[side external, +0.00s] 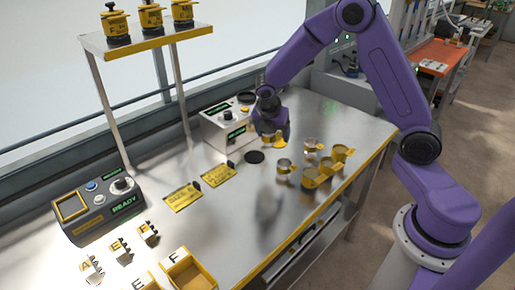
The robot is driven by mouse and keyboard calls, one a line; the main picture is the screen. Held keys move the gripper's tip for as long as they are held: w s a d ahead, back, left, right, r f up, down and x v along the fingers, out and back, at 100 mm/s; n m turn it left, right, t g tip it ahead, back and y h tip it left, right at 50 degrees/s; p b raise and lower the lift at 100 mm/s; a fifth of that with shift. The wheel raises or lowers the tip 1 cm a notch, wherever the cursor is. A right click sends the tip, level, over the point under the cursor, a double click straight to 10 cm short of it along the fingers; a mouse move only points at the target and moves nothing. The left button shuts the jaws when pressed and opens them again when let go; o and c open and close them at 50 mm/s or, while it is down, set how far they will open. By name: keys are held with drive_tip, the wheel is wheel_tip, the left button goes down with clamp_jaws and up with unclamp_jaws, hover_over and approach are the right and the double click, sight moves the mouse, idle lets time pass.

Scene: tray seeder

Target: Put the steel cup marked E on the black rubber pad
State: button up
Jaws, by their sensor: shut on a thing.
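My gripper (272,136) is shut on a small cup-like thing with a yellow part (279,141). It hangs above the table, to the right of and behind a round black pad (254,157). Most of the held thing is hidden by the gripper, and I cannot read a letter on it. The black pad lies flat on the steel table with nothing on it. A steel cup (284,171) with a yellow handle stands right of the pad, and another steel cup (311,149) stands farther back. Their letters are too small to read.
Several yellow cups (325,170) stand close together to the right. A grey control box (228,125) is behind the pad. Yellow cards (218,174) lie left of it. A READY box (97,208), lettered clips and yellow bins (188,273) are at the left and front. A shelf (150,38) rises at the back left.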

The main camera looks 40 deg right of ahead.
drive_tip(key=w+f, duration=0.6)
drive_tip(key=shift+w+d+f, duration=0.25)
drive_tip(key=shift+w+d, duration=0.05)
drive_tip(key=shift+w, duration=0.1)
drive_tip(key=shift+w+f, duration=0.2)
drive_tip(key=shift+f, duration=1.55)
drive_tip(key=shift+f, duration=0.2)
drive_tip(key=o, duration=1)
drive_tip(key=shift+r, duration=0.1)
drive_tip(key=v, duration=1.2)
